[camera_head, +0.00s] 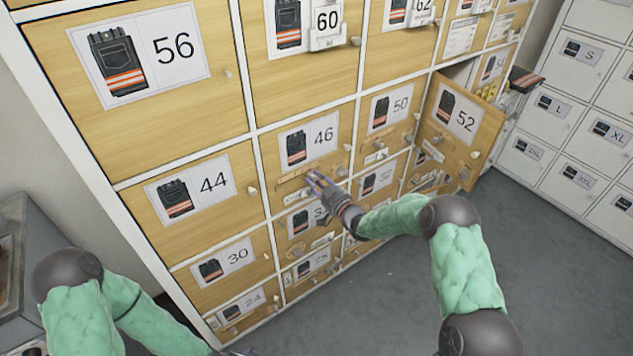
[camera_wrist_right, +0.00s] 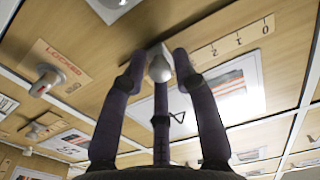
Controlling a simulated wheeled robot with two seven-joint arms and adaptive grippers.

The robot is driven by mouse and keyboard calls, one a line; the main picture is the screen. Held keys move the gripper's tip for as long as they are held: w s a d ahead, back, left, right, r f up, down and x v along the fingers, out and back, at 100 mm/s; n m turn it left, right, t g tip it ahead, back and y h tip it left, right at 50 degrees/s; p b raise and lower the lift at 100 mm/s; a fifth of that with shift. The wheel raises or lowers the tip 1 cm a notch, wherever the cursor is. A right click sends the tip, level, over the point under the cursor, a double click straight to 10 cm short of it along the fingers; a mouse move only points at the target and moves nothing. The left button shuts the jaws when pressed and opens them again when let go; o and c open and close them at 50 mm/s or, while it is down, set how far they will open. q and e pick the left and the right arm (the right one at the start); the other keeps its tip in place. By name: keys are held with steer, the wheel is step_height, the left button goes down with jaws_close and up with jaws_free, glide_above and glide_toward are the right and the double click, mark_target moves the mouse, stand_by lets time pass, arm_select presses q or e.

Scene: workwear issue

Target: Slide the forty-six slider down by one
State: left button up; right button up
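The forty-six door (camera_head: 323,137) is shut, with its number card above a pale slider strip (camera_head: 293,178). My right gripper (camera_head: 316,183) is at this strip and covers part of it. In the right wrist view, a light rounded knob (camera_wrist_right: 159,66) sits between the dark fingertips of my right gripper (camera_wrist_right: 159,60), which look closed in around it. The slider strip (camera_wrist_right: 235,40) runs to the right of the knob, with the figures 2, 1 and 0 in sight, 0 furthest from it. My left gripper (camera_head: 243,352) barely shows at the bottom edge; its fingers are mostly hidden.
A strip marked LOCKED (camera_wrist_right: 58,66) shows left in the wrist view. Grey floor (camera_head: 400,300) lies below.

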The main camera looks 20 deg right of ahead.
jaws_close()
steer(key=shift+s+a, duration=0.25)
steer(key=shift+a, duration=0.4)
steer(key=shift+s+a, duration=0.25)
steer(key=shift+a, duration=0.4)
steer(key=o, duration=0.6)
jaws_free()
steer(key=shift+o, duration=0.2)
steer(key=shift+d, duration=0.1)
steer(key=v, duration=1.2)
